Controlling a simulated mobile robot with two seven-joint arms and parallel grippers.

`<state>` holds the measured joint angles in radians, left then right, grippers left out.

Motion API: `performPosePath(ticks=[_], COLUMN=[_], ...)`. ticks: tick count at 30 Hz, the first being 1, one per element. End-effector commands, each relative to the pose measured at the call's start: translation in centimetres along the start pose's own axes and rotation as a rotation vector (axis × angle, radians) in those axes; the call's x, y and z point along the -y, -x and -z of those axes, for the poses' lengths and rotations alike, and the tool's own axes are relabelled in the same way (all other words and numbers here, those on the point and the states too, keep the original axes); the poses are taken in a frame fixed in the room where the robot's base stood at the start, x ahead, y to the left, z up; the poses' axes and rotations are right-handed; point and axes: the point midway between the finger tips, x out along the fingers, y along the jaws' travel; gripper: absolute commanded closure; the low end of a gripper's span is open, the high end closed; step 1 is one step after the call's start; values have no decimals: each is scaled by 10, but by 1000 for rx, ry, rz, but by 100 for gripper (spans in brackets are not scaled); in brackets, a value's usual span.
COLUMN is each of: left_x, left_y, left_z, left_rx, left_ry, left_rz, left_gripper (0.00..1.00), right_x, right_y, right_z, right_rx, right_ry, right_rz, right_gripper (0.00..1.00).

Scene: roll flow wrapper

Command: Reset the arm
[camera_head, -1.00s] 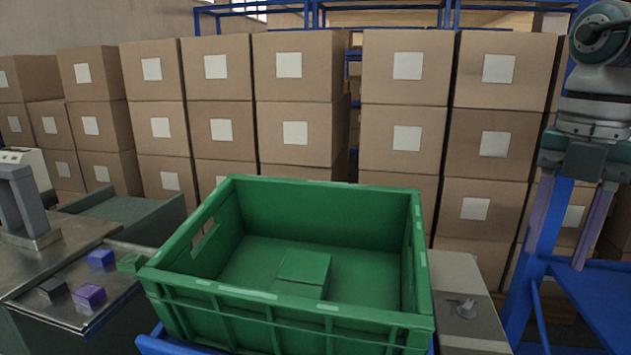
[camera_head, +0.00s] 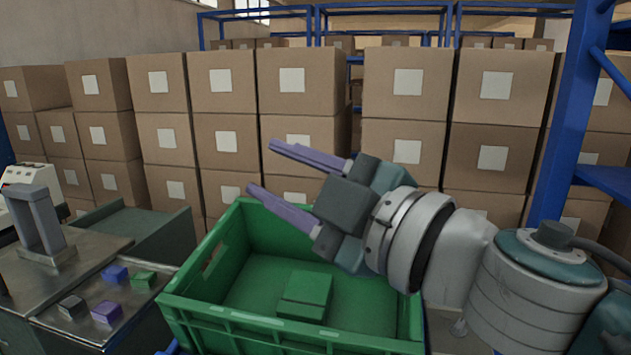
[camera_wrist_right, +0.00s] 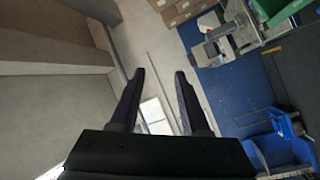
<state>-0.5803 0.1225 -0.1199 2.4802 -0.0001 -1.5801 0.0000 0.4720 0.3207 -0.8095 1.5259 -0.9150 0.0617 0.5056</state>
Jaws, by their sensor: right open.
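My right gripper (camera_head: 281,172) reaches in from the right in the head view, above the back of the green crate. Its two long purple fingers point left and are spread apart with nothing between them. In the right wrist view its fingers (camera_wrist_right: 165,75) also show open and empty. My left gripper is in neither view.
A green crate (camera_head: 232,317) holds a green block (camera_head: 305,293). A metal workbench (camera_head: 50,285) at left carries purple (camera_head: 107,312), blue (camera_head: 115,273), green (camera_head: 143,280) and dark (camera_head: 72,306) blocks. Stacked cartons (camera_head: 290,85) fill the back. A blue rack post (camera_head: 572,110) stands at right.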

Motion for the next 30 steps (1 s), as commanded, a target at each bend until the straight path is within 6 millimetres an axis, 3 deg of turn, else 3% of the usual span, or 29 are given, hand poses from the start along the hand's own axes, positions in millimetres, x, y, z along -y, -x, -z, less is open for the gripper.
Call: performPosePath(ticks=[1, 4, 7, 9, 12, 14, 19, 21, 30], left_x=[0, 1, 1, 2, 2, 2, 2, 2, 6], left_y=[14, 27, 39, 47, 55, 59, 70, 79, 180], left_z=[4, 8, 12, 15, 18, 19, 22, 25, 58], left_rx=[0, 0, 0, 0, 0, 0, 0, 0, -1], left_ry=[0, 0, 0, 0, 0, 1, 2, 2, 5], left_rz=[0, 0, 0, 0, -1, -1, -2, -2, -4], left_gripper=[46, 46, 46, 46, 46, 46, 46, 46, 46], right_x=[-21, -38, -25, -2, 30, 47, 81, 84, -4], right_y=[14, 59, 124, 173, 234, 264, 335, 356, 342], right_z=[-3, -38, -70, -79, -75, -64, -21, 1, 57], right_rx=[109, 389, 700, 905, 1135, 1241, 1470, 1531, 1520], right_ry=[-127, -361, -588, -728, -880, -952, -1106, -1147, -1137], right_rz=[-108, -262, -313, -292, -215, -157, 30, 103, 91], right_gripper=[54, 54, 54, 54, 54, 54, 54, 54, 54])
